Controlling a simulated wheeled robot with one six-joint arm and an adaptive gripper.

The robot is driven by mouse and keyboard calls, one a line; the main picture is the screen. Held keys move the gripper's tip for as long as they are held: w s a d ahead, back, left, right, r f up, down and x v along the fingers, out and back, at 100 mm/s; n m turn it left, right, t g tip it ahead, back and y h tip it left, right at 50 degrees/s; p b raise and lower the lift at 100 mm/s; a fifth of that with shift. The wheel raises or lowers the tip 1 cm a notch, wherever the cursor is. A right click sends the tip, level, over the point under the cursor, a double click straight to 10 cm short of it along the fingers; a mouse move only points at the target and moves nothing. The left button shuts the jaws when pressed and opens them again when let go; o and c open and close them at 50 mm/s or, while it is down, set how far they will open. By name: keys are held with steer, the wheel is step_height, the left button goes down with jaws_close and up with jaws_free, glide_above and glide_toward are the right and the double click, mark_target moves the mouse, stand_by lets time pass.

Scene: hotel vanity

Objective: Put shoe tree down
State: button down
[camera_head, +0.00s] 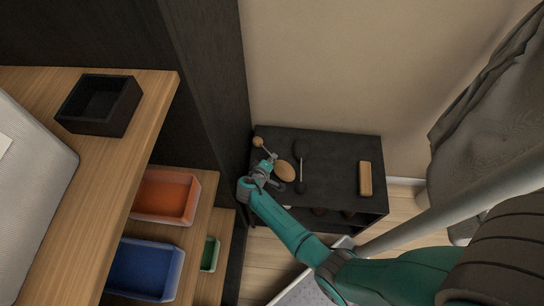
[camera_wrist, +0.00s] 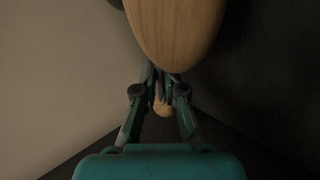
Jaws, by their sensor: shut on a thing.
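The shoe tree has a wooden oval front part (camera_head: 285,170) and a small round wooden knob (camera_head: 258,141). It is over the top of the low black cabinet (camera_head: 335,165), near its left side. My gripper (camera_head: 269,163) is shut on the shoe tree's middle, between the two wooden parts. In the wrist view, the oval part (camera_wrist: 175,30) is large at the top, and the knob (camera_wrist: 162,106) shows beyond the fingers (camera_wrist: 160,88). The gripped middle is mostly hidden. I cannot tell whether the shoe tree touches the cabinet top.
A dark long-stemmed item (camera_head: 299,151) lies right of the shoe tree. A tan block or brush (camera_head: 364,179) is at the cabinet's right. Shelves at left hold a black box (camera_head: 99,104), an orange tray (camera_head: 165,196) and a blue tray (camera_head: 143,269). The cabinet's middle right is clear.

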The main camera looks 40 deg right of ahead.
steer(key=shift+f, duration=0.25)
steer(key=shift+f, duration=0.55)
stand_by(0.4)
steer(key=c, duration=1.2)
jaws_free()
steer(key=v, duration=1.2)
